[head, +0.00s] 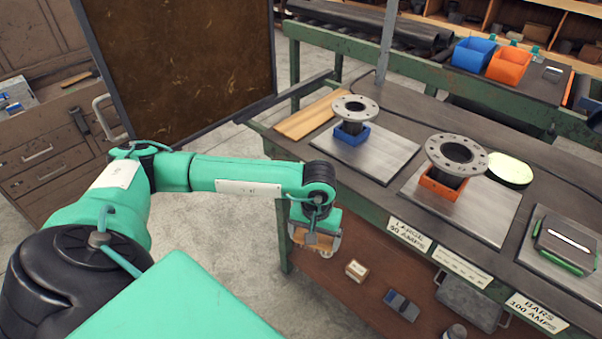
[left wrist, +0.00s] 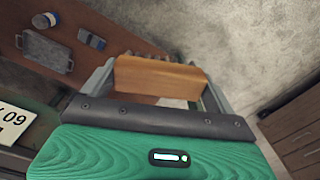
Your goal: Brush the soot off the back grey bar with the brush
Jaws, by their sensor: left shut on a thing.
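My left gripper (head: 316,242) is beyond the bench's front left corner, lower than the bench top. It is shut on a brush, whose brown wooden block (left wrist: 160,76) lies between the two grey fingers in the left wrist view. Dark bristle tufts show along the block's far edge. A little of the wood also shows in the head view. At the right of the bench, a metal plate (head: 532,254) carries a dark block with a pale grey bar (head: 568,240) and green bars (head: 558,259). I cannot make out soot. My right gripper is not in view.
Two flanged pipes, one in a blue holder (head: 352,137) and one in an orange holder (head: 442,187), stand on plates between my gripper and the bars. A yellow-green disc (head: 510,170) lies behind. The lower shelf (head: 345,295) holds small items. Floor left of the bench is clear.

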